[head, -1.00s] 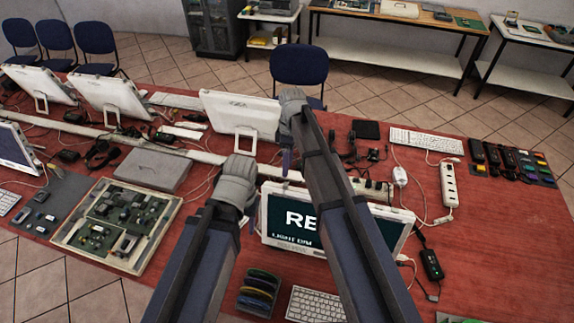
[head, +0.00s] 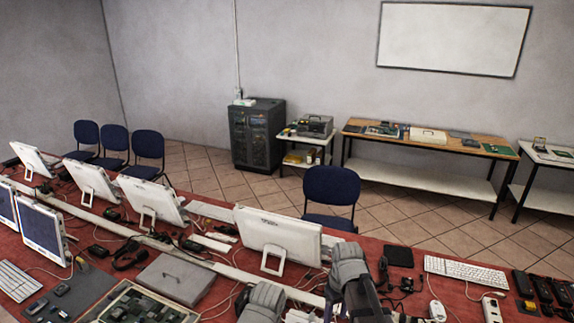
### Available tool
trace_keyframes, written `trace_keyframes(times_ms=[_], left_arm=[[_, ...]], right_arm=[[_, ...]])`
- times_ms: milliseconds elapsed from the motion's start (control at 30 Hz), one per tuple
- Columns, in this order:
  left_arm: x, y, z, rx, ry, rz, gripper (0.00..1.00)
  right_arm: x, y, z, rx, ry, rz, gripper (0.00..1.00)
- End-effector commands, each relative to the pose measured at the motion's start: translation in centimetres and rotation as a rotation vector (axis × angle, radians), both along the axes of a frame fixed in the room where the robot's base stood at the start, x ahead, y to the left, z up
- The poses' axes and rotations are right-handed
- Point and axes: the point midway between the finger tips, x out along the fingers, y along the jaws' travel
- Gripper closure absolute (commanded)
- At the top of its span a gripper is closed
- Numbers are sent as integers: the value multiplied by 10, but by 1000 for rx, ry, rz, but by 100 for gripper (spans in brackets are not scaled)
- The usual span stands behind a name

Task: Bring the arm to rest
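My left gripper (head: 262,300) shows at the bottom edge of the head view, a grey shape over the red table. My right gripper (head: 348,266) is to its right and a little higher, in front of the right end of a white monitor (head: 278,234). The fingertips of both are not clear, so I cannot tell whether they are open or shut. I see nothing held in either. Most of both arms is below the frame.
The red table (head: 440,264) carries several monitors, cables, a grey flat case (head: 172,278), a circuit board tray (head: 140,306) and a white keyboard (head: 466,270). A blue chair (head: 331,186) stands behind it. A black cabinet (head: 255,135) and a wooden bench (head: 440,145) line the wall.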

Motion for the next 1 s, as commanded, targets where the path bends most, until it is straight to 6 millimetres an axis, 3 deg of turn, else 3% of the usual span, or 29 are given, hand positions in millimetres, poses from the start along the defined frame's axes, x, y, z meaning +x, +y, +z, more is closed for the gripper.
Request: trace_keyframes(times_ms=[33, 300, 333, 467, 800, 1000], left_arm=[[0, 0, 0, 0, 0, 0, 50], [0, 0, 0, 0, 0, 0, 50], [0, 0, -16, 0, 0, 0, 50], [0, 0, -44, 1, -1, -1, 50], [1, 0, -133, 1, -2, -5, 50], [1, 0, -170, 2, -3, -7, 50]], right_arm=[[-22, -7, 0, -10, -18, -92, 43], [-74, -33, 0, -35, -105, -533, 43], [-67, -26, -16, -38, -99, -508, 43], [-71, -7, -44, -53, -84, -452, 43], [-99, 47, -133, -112, -45, -288, 43], [-115, 71, -169, -143, -29, -207, 43]])
